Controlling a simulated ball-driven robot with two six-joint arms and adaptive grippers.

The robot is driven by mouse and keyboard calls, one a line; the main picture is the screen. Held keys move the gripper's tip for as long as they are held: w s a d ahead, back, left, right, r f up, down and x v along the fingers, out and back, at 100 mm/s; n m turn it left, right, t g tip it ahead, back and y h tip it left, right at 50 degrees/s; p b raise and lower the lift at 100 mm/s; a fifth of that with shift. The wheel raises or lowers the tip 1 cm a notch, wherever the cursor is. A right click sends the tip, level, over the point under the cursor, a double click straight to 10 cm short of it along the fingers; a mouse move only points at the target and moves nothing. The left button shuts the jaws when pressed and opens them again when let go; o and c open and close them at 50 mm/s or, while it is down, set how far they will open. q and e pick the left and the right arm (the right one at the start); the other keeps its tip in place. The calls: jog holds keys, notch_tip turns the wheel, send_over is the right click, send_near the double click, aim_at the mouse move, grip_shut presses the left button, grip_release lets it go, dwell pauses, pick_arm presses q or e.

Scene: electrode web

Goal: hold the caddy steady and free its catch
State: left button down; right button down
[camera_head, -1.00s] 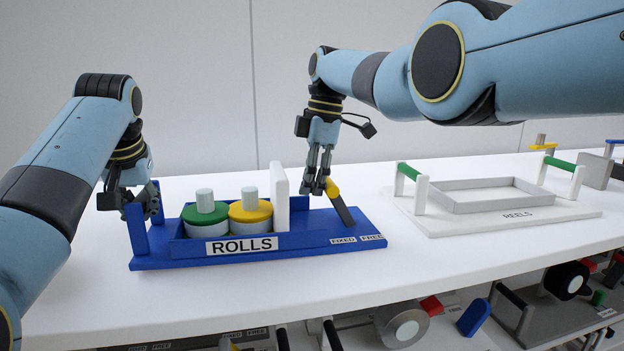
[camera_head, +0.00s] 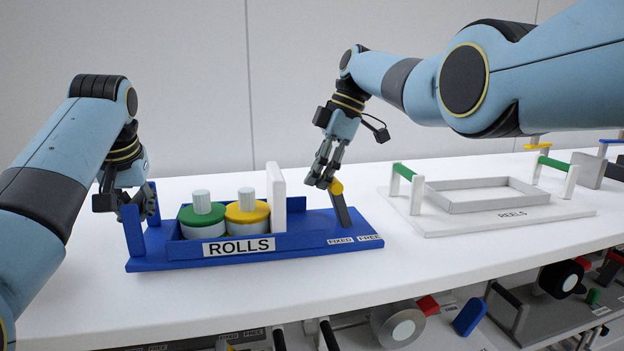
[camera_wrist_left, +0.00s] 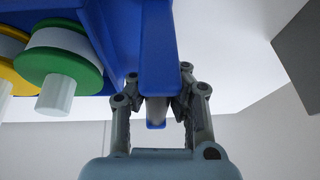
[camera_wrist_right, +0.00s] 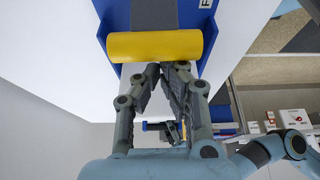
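The blue caddy (camera_head: 290,243), labelled ROLLS, stands on the white table and holds a green-rimmed roll (camera_head: 202,217) and a yellow-rimmed roll (camera_head: 247,214). My left gripper (camera_head: 139,207) is shut on the caddy's blue end handle (camera_wrist_left: 158,50), with a finger on each side. The catch is a dark lever (camera_head: 342,211) with a yellow grip (camera_wrist_right: 155,45). It leans left, near the FIXED and FREE marks. My right gripper (camera_head: 321,180) is shut and empty, its fingertips together against or just beside the yellow grip; exact contact is unclear.
A white upright plate (camera_head: 276,188) stands between the rolls and the lever. To the right is a white REELS tray (camera_head: 430,222) with green-barred handles. The table's front edge is close before the caddy. A lower shelf holds several other parts.

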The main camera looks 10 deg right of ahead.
jog(key=d+y, duration=0.2)
jog(key=d, duration=0.1)
jog(key=shift+r, duration=0.35)
jog(key=shift+d+r, duration=0.15)
jog(key=shift+d, duration=0.6)
jog(key=shift+d+r, duration=0.1)
jog(key=shift+d, duration=0.6)
